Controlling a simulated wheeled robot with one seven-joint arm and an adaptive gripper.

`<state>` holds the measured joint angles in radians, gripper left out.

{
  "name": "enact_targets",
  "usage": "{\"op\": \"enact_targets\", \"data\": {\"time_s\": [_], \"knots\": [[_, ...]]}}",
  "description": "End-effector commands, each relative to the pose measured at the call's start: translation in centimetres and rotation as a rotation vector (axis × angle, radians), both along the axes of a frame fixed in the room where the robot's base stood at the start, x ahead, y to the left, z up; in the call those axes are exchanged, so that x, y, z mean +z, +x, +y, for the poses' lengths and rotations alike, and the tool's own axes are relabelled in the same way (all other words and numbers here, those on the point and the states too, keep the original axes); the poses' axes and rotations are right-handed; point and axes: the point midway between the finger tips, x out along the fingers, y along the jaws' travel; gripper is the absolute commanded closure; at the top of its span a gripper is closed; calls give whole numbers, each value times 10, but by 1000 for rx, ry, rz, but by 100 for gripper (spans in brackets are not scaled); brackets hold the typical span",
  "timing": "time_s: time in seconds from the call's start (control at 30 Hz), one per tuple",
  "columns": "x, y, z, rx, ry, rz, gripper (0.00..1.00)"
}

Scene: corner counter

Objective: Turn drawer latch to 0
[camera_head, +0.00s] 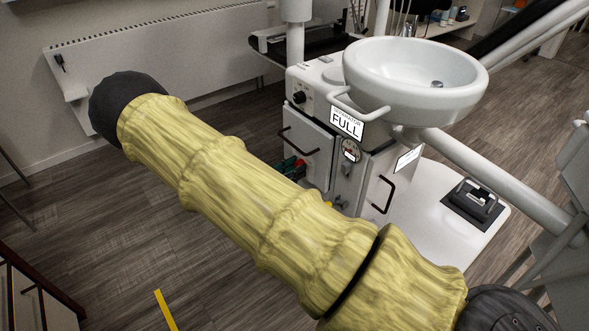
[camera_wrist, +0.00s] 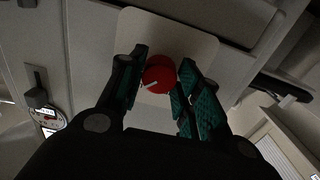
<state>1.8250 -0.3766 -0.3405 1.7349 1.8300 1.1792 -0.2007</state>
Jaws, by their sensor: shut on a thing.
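The drawer latch is a round red knob (camera_wrist: 158,79) on a pale square plate (camera_wrist: 206,45). A short white mark on the knob points to the lower left in the wrist view. My gripper (camera_wrist: 164,62) has its teal-padded fingers on both sides of the knob and is shut on it. No numbers or scale show around the knob. In the head view, my yellow-sleeved arm reaches to the cabinet (camera_head: 309,147), and only a bit of the teal fingers (camera_head: 292,164) shows. The knob is mostly hidden there.
A white basin (camera_head: 415,75) overhangs the cabinet above a "FULL" sign (camera_head: 346,123). Black drawer handles (camera_head: 384,194) stick out from the cabinet front. A white base plate with a foot pedal (camera_head: 474,200) lies at right. A radiator (camera_head: 160,55) lines the wall; wood floor is open at left.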

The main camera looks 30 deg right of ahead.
Motion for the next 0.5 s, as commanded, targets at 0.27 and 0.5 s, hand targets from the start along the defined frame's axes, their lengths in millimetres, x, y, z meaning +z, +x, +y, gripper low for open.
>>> {"op": "enact_targets", "data": {"time_s": [0.27,0.5], "knots": [[3,0,-1,-1,-6,107,90],[4,-1,-1,-2,-22,305,90]]}}
